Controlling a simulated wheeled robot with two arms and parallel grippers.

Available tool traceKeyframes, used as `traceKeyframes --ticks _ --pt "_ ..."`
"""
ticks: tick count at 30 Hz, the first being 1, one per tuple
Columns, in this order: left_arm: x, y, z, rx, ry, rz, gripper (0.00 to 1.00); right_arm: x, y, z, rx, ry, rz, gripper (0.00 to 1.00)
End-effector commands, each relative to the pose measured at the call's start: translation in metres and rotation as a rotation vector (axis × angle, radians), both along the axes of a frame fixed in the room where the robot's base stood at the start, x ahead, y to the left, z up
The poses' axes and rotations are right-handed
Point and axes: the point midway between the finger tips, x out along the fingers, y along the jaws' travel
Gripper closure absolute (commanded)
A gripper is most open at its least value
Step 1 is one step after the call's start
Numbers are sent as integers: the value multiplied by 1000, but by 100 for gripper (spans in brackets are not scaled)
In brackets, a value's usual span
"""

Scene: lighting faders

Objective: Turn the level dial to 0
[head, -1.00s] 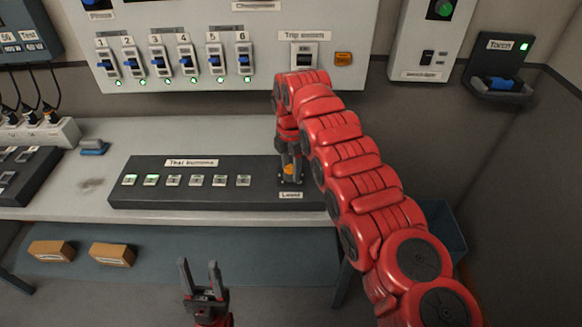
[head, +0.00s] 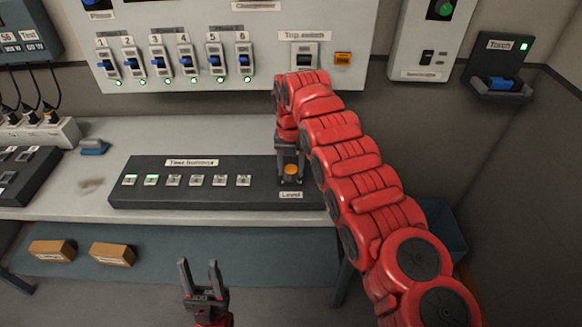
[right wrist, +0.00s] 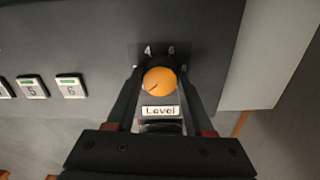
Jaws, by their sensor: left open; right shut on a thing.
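The level dial is an orange round knob (head: 291,169) at the right end of the dark button panel, above a "Level" label (right wrist: 161,111). In the right wrist view the knob (right wrist: 160,81) has a dark mark pointing to the lower left. The figures 4, 6 and 8 show around its far and right sides; the lower-left scale is hidden by a finger. My right gripper (head: 290,166) points down at the knob and is shut on it, one finger on each side. My left gripper (head: 200,268) is open and empty, low in front of the bench.
The dark panel (head: 205,201) carries several test buttons left of the dial. Numbered switches (head: 175,62) and a trip switch (head: 305,57) are on the wall panel behind. A torch holder (head: 500,88) is at right. Two orange-brown boxes (head: 112,254) lie below the bench.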

Motion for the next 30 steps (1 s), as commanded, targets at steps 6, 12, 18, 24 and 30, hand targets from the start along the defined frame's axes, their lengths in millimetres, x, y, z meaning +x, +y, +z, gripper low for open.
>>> traceKeyframes --ticks 6,12,18,24,30 --pt "0 0 0 0 0 0 50 0 0 0 0 1 84 100" --pt "0 0 0 0 0 0 50 0 0 0 0 1 118 100" --pt "0 0 0 0 0 0 50 0 0 0 0 1 125 100" --pt "0 0 0 0 0 0 50 0 0 0 0 1 124 100" --pt "0 0 0 0 0 0 50 0 0 0 0 0 124 18"
